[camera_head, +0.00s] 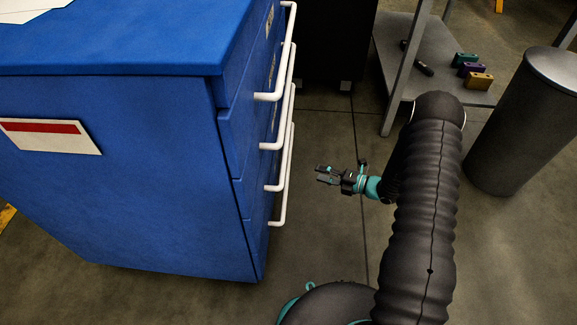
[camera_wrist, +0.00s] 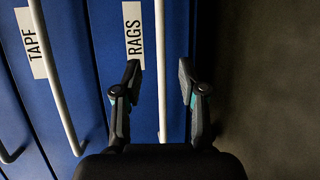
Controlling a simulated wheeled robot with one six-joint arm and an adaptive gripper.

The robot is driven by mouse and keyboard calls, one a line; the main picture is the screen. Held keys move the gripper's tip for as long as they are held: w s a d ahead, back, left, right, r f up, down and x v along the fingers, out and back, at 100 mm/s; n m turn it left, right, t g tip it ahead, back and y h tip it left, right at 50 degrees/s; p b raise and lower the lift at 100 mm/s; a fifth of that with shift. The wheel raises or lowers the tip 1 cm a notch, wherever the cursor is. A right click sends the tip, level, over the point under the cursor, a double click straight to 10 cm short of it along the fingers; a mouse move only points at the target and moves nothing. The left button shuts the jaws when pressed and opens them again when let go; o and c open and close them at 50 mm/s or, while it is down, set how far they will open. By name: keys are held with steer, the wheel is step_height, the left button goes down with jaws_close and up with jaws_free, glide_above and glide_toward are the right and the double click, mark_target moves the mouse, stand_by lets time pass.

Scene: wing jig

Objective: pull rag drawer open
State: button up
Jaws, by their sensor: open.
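The blue rag drawer, labelled RAGS (camera_wrist: 133,35), shows in the wrist view beside the drawer labelled TAPE (camera_wrist: 31,43). Its front looks flush with the cabinet. Its white bar handle (camera_wrist: 161,70) runs up the wrist picture between the two fingers of my gripper (camera_wrist: 157,82). The gripper is open and empty. In the head view my gripper (camera_head: 326,175) is to the right of the drawer handles, with a visible gap. The rag drawer appears to be the lowest one, with its handle (camera_head: 278,222) at the bottom. Labels there are not readable.
The blue cabinet (camera_head: 110,190) fills the left side, with several white handles protruding. A grey bin (camera_head: 525,120) and a metal shelf (camera_head: 400,75) with coloured blocks (camera_head: 472,69) stand at the right. Clear floor (camera_head: 320,120) lies between cabinet and arm.

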mark_target(289, 163)
steer(key=x, duration=1.3)
steer(key=shift+w+a+f+b, duration=0.1)
steer(key=shift+a+f+b, duration=0.15)
steer(key=shift+a+b, duration=0.15)
steer(key=shift+d, duration=0.1)
jaws_close()
